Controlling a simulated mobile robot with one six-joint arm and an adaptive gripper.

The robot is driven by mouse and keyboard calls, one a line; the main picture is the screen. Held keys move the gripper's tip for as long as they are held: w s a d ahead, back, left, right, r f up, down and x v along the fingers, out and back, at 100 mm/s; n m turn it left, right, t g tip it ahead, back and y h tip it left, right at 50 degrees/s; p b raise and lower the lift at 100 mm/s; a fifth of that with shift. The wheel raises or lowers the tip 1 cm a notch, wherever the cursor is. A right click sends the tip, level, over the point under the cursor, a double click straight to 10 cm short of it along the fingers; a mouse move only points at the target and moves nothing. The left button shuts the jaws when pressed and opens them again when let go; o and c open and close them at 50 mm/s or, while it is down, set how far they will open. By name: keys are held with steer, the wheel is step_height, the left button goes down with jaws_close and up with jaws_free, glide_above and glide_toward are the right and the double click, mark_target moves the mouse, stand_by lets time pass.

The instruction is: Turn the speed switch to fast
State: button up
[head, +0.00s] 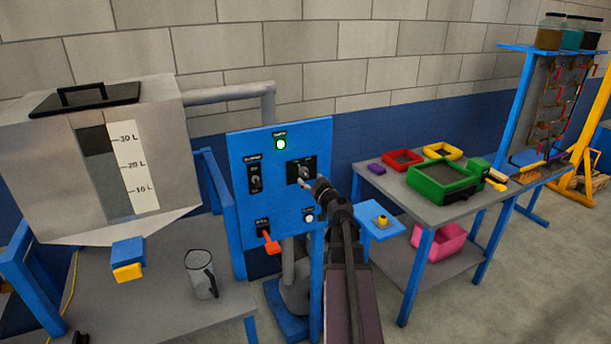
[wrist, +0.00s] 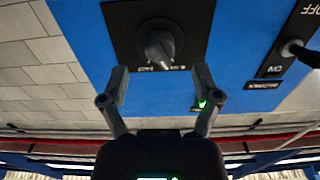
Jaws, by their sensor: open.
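The blue panel (head: 285,212) stands upright in front of the wall. A dark rotary knob on a black plate (head: 294,174) is at its upper right, partly covered by my gripper (head: 311,184). In the wrist view the grey knob (wrist: 159,48) sits just ahead of my gripper (wrist: 161,72). The two fingers are open, one on each side below the knob, and appear apart from it. The plate's lettering is upside down there and too small to read, so I cannot tell the knob's setting.
An ON/OFF toggle (wrist: 295,50) is beside the knob; it shows at the panel's left in the head view (head: 255,178). A green lamp (head: 280,144) is lit above. A bench with trays (head: 415,196) stands right.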

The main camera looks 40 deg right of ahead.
mark_target(307, 175)
steer(key=shift+x, duration=1.9)
jaws_close()
